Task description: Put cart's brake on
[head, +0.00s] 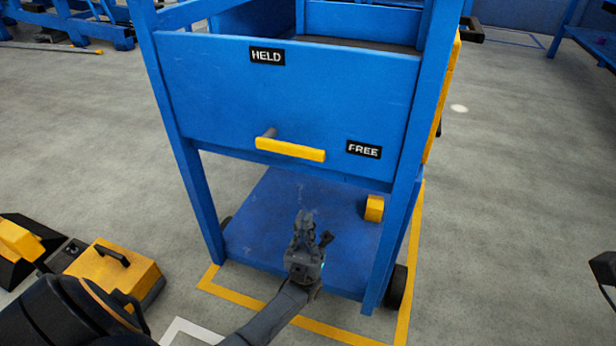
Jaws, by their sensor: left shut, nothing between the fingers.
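The cart (290,95) is a blue steel frame with a deep front panel and a lower shelf. The yellow brake lever (290,149) sits low on the front panel. It lies nearly level, from its pivot at the left toward the FREE label (364,150) at the right. The HELD label (267,57) is above the pivot, near the panel's top edge. My left gripper (304,219) is shut and empty. It appears below the lever in the picture, in front of the lower shelf (255,230), and apart from the lever.
A yellow block (374,208) is on the lower shelf. Yellow floor lines (330,330) run around the cart. A yellow case (115,275) with a black handle is at the lower left. Open grey floor lies to the right.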

